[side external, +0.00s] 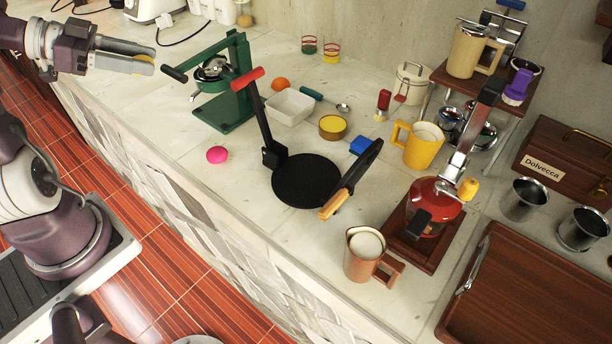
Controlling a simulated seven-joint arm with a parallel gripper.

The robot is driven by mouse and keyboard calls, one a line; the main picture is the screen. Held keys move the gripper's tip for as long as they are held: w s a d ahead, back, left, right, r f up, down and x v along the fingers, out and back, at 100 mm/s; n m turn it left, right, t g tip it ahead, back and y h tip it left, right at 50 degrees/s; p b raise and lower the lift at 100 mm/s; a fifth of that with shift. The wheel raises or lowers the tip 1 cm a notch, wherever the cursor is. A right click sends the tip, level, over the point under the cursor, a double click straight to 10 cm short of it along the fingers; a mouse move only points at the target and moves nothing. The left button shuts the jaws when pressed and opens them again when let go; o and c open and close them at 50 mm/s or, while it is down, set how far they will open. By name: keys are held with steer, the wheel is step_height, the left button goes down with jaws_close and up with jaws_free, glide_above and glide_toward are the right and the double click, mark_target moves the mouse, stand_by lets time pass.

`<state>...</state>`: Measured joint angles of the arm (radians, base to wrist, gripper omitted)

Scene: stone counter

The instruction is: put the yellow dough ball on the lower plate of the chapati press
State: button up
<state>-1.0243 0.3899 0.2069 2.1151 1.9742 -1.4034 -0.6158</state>
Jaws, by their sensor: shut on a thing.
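The chapati press is black and stands open in the middle of the counter. Its round lower plate (306,182) lies flat and bare. Its red-handled lever (258,112) stands up at the left. A black plate (362,164), seen nearly edge-on, stands tilted at the right side, with a wooden handle (333,204) near its lower end. My gripper (146,63) is at the upper left, over the counter's front edge and well away from the press. It is shut on a yellow thing, apparently the yellow dough ball (143,59), mostly hidden by the fingers.
A pink ball (217,154) lies left of the press. A green juicer press (238,85) stands between my gripper and the chapati press. Behind are an orange ball (280,84), a white square bowl (291,106) and a yellow mug (424,146). A brown mug (366,256) stands in front right.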

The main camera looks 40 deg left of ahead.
steer(key=w+d+r+n+t+y, duration=0.1)
steer(key=w+d+r, duration=0.25)
steer(key=w, duration=0.45)
steer(key=w+d+r+n+y, duration=0.1)
steer(key=w+d+r, duration=0.1)
steer(key=w+d, duration=0.5)
steer(key=w+d+r+n+t+y, duration=0.1)
steer(key=w+d+r+n+y, duration=0.15)
steer(key=w, duration=0.45)
steer(key=n+y, duration=0.5)
steer(key=y, duration=0.1)
glide_above(307, 178)
step_height(307, 178, down, 8)
step_height(307, 178, down, 21)
steer(key=shift+r, duration=0.1)
steer(key=o, duration=1.4)
